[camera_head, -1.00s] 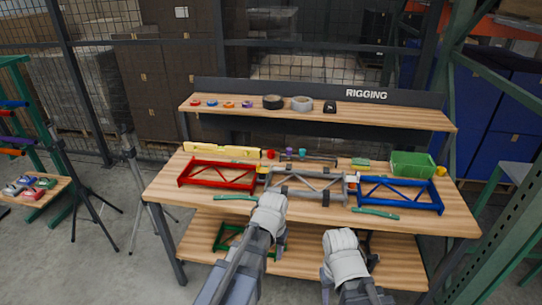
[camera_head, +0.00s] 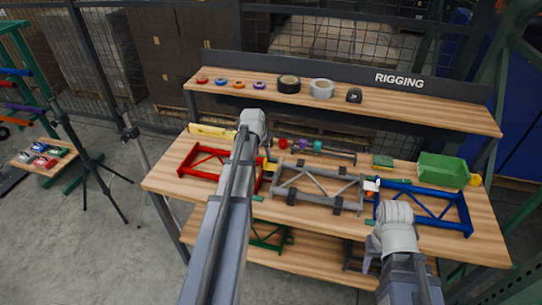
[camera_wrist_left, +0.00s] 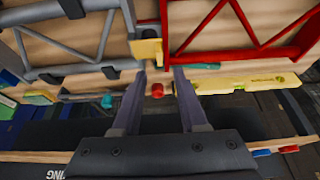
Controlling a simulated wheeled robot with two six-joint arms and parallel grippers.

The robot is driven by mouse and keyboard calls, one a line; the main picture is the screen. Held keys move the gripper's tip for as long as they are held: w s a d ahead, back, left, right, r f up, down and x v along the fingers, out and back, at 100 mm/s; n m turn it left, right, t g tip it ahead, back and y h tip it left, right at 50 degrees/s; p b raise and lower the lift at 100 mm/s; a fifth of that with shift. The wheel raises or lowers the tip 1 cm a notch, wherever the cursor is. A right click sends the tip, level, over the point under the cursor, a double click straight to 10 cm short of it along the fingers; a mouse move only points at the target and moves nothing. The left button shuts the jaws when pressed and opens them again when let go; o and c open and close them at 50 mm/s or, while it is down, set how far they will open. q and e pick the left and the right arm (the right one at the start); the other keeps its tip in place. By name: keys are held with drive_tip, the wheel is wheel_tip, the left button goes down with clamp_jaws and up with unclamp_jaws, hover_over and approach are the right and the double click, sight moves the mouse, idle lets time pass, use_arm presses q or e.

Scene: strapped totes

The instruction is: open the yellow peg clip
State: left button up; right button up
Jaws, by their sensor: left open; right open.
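The yellow peg clip (camera_head: 270,166) sits between the red frame (camera_head: 215,180) and the grey frame (camera_head: 318,187) on the upper bench. In the left wrist view the clip (camera_wrist_left: 147,49) shows just beyond the fingertips, nearer the left finger. My left gripper (camera_wrist_left: 160,68) is open, its fingers apart and empty. In the head view my left arm reaches over the bench and its fingers are mostly hidden behind the wrist. My right gripper is at the bench's front edge by the blue frame (camera_head: 440,210); its wrist hides much of it.
A yellow level (camera_head: 212,131) lies behind the red frame. Small red, purple and teal pieces stand behind the grey frame. A green bin (camera_head: 443,170) is at the back right. A shelf (camera_head: 420,110) with tape rolls overhangs the bench's rear.

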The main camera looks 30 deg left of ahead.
sight(265, 161)
use_arm(q)
drive_tip(key=b+x, duration=0.7)
drive_tip(key=shift+f, duration=0.4)
drive_tip(key=shift+w, duration=0.1)
clamp_jaws()
idle(0.4)
